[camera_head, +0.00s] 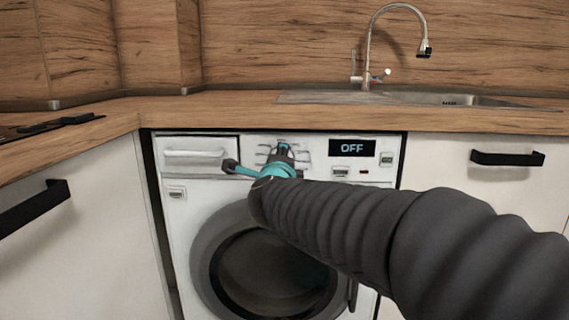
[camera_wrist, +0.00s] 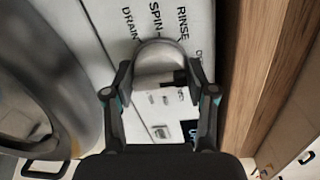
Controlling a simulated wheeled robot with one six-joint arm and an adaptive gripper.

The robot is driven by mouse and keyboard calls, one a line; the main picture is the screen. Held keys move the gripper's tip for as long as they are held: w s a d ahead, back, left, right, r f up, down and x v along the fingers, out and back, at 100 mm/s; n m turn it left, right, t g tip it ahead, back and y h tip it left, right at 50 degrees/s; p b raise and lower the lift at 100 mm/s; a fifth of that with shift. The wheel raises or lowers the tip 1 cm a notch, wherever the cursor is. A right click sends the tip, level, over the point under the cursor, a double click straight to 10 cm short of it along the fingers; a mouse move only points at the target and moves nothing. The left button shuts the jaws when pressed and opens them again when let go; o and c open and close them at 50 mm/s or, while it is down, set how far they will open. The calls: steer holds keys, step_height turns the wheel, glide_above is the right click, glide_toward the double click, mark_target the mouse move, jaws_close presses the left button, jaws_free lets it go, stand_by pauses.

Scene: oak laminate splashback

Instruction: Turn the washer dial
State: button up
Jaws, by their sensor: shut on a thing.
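The white washer (camera_head: 178,222) stands under the counter, and its display (camera_head: 352,148) reads OFF. The washer dial (camera_wrist: 160,55) is a round silver knob on the control panel, with the words DRAIN, SPIN and RINSE printed around it in the wrist view. My gripper (camera_wrist: 160,78) is shut on the dial, one finger on each side. In the head view my gripper (camera_head: 278,157) is at the panel and hides most of the dial.
The round washer door (camera_head: 265,265) is below the panel, partly behind my arm. A detergent drawer (camera_head: 195,153) is to the left. The wooden counter edge (camera_head: 220,113) runs just above. Cabinets with black handles (camera_head: 507,158) flank the washer.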

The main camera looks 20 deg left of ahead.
steer(key=shift+r, duration=0.15)
steer(key=o, duration=1.2)
steer(key=shift+c, duration=0.2)
steer(key=shift+s, duration=0.15)
steer(key=v, duration=1.1)
steer(key=shift+s, duration=0.4)
steer(key=shift+d, duration=0.1)
